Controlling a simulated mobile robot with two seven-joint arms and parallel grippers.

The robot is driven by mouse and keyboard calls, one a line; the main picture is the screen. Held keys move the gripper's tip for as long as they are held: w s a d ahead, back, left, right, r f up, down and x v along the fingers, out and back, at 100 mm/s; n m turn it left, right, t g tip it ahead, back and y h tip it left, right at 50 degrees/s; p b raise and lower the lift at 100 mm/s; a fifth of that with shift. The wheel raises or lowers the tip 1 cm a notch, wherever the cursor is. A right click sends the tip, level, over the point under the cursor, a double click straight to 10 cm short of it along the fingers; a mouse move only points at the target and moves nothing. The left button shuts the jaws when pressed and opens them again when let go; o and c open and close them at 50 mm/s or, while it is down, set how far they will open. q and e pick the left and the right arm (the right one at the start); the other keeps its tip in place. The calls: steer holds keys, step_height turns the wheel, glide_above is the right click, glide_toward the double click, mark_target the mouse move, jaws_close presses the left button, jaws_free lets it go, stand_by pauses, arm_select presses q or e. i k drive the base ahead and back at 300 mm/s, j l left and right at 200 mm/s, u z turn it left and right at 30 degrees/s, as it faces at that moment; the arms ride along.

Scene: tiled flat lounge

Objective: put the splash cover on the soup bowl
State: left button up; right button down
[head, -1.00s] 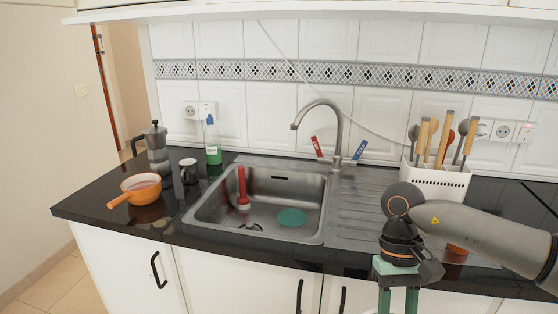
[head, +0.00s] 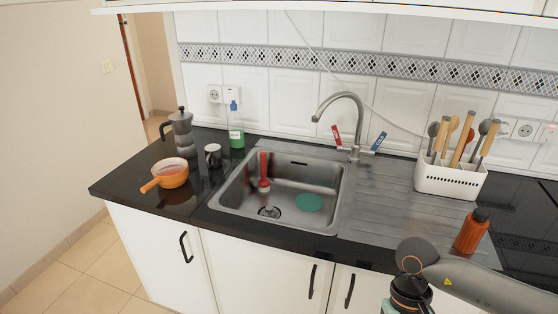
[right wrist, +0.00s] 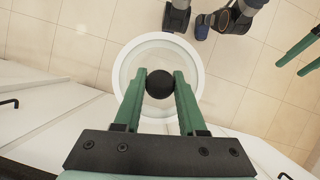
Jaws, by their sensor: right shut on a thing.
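The soup bowl (head: 170,172) is orange with a stub handle and pinkish contents. It stands uncovered on the left end of the black counter in the head view. The splash cover (right wrist: 194,62) is a round, clear disc with a white rim and a black knob. My right gripper (right wrist: 159,84) is shut on the black knob, and the cover hangs above the tiled floor, in front of the cabinets. In the head view only my right wrist shows at the bottom right; the fingers are out of frame. My left gripper (right wrist: 288,68) shows at the right wrist view's edge, fingers apart and empty.
A moka pot (head: 180,133), a dark cup (head: 213,156) and a green soap bottle (head: 236,128) stand near the bowl. The sink (head: 235,198) with its tall tap (head: 357,120) is mid-counter. An orange bottle (head: 471,232) and utensil holder (head: 450,182) are at right.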

mark_target(170, 167)
steer(key=i+j, duration=0.1)
steer(key=j, duration=0.3)
steer(key=i+j, duration=0.1)
steer(key=j, duration=0.75)
steer(key=i+j, duration=0.15)
steer(key=j, duration=0.25)
steer(key=i+j, duration=0.1)
steer(key=j, duration=0.3)
steer(key=u, duration=0.05)
